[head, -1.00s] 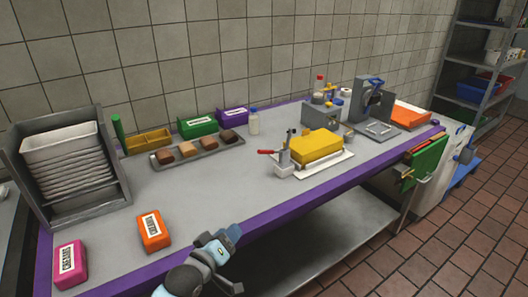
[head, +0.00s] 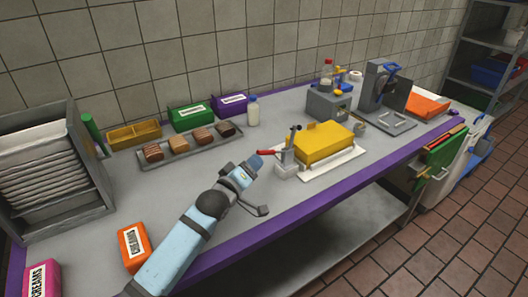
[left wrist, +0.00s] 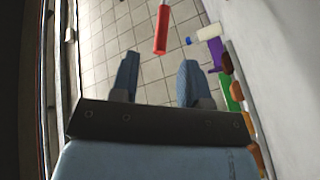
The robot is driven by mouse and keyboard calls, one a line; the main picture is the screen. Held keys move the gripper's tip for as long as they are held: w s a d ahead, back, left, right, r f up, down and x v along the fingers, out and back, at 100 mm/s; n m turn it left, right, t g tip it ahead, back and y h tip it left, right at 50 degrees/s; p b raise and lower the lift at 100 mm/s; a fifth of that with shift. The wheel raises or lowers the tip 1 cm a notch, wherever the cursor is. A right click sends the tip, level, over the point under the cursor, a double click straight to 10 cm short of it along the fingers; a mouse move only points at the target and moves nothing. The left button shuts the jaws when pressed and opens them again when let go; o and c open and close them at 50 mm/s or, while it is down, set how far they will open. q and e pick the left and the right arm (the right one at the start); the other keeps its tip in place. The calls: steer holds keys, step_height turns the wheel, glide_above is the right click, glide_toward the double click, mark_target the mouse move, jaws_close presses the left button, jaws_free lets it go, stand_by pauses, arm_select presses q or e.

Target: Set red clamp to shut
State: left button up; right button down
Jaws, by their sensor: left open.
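The red clamp's red handle (head: 268,152) points left from its grey upright body (head: 287,165). The clamp stands at the left end of a white board (head: 345,168) beside a yellow block (head: 323,143). My left gripper (head: 260,186) is open and empty, just left of the clamp and nearer the table's front edge. In the left wrist view the red handle (left wrist: 161,30) lies ahead of my left gripper (left wrist: 158,78), roughly between its fingers but beyond the tips. It does not appear touched. My right gripper is not in view.
A tray of brown and tan pieces (head: 190,147) and a white bottle (head: 253,116) stand behind my left arm. An orange box (head: 134,247) lies beside the arm. The tabletop in front of the tray is clear.

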mark_target(264, 152)
arm_select(q)
steer(key=x, duration=0.7)
steer(key=shift+w, duration=0.25)
jaws_close()
